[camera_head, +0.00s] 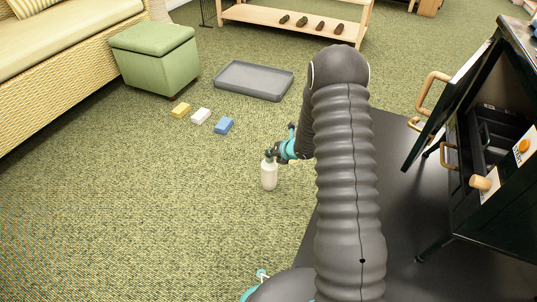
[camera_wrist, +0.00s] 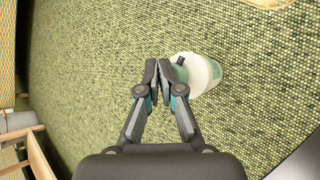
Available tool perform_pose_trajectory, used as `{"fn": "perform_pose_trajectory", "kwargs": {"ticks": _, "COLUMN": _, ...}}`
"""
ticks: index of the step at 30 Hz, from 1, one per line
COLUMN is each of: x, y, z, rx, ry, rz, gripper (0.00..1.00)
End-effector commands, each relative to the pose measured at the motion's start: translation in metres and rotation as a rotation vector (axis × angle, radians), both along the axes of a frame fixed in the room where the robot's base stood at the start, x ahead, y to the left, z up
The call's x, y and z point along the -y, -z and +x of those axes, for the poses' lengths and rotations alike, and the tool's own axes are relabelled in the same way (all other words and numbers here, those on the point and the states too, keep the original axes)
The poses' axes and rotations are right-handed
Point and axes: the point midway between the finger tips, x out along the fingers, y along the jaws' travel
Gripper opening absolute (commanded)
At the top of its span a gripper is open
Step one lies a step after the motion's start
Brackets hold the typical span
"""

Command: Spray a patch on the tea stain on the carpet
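The white spray bottle (camera_head: 269,175) hangs or stands upright over the carpet, left of my arm in the head view. Its dark top meets my gripper (camera_head: 279,152). In the wrist view, the bottle (camera_wrist: 208,72) shows a white body and greenish parts just right of the fingertips. My gripper (camera_wrist: 158,68) has its fingers close together and appears shut on the bottle's top; the exact contact is hidden. I cannot tell whether the base touches the carpet.
Yellow (camera_head: 180,110), white (camera_head: 201,116) and blue (camera_head: 224,125) blocks lie near a grey tray (camera_head: 254,81). A green ottoman (camera_head: 155,58) and wicker sofa (camera_head: 60,75) stand left. An open dark cabinet (camera_head: 490,150) stands right. Carpet at lower left is clear.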

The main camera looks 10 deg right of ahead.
Motion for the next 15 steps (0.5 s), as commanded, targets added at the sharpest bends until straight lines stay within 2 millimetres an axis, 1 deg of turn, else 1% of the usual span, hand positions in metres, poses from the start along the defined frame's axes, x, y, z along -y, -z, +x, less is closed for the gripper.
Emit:
{"fn": "perform_pose_trajectory", "kwargs": {"ticks": 1, "x": 0.000, "y": 0.004, "z": -0.003, "rx": -0.009, "ry": -0.001, "rz": -0.001, "gripper": 0.00}}
{"fn": "perform_pose_trajectory", "kwargs": {"ticks": 8, "x": 0.000, "y": 0.002, "z": -0.003, "rx": -0.008, "ry": 0.000, "rz": -0.001, "gripper": 0.00}}
{"fn": "perform_pose_trajectory", "kwargs": {"ticks": 11, "x": 0.000, "y": -0.002, "z": -0.002, "rx": -0.007, "ry": -0.001, "rz": -0.001, "gripper": 0.00}}
{"fn": "perform_pose_trajectory", "kwargs": {"ticks": 15, "x": 0.000, "y": -0.014, "z": -0.002, "rx": -0.004, "ry": -0.001, "rz": -0.001, "gripper": 0.00}}
